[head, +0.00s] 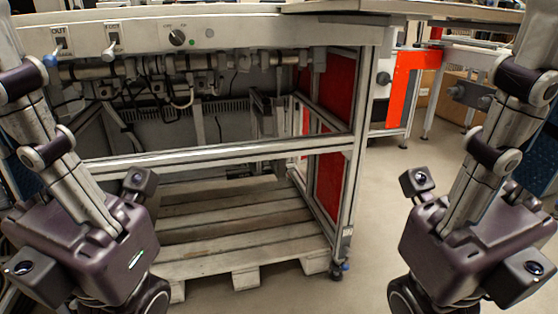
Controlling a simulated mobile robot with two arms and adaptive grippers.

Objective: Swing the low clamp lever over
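A small fitting with a blue tip (345,266) sits low on the front right leg of the metal bench frame, just above the foot; it may be the low clamp lever, but it is too small to tell its position. A pale plate (347,234) is on the same leg above it. Two toggle levers stand on the upper panel at the left: one with a blue knob (50,60) and one with a grey knob (109,51). My two wrists show at the lower left and lower right, both apart from the leg. The fingers of both grippers are out of view.
The bench frame (250,152) has an open bay with cables and a slatted wooden pallet (235,210) at its base. A red side panel (328,185) closes its right side. A dark dial (177,38) is on the panel. Floor (385,215) right of the leg is clear.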

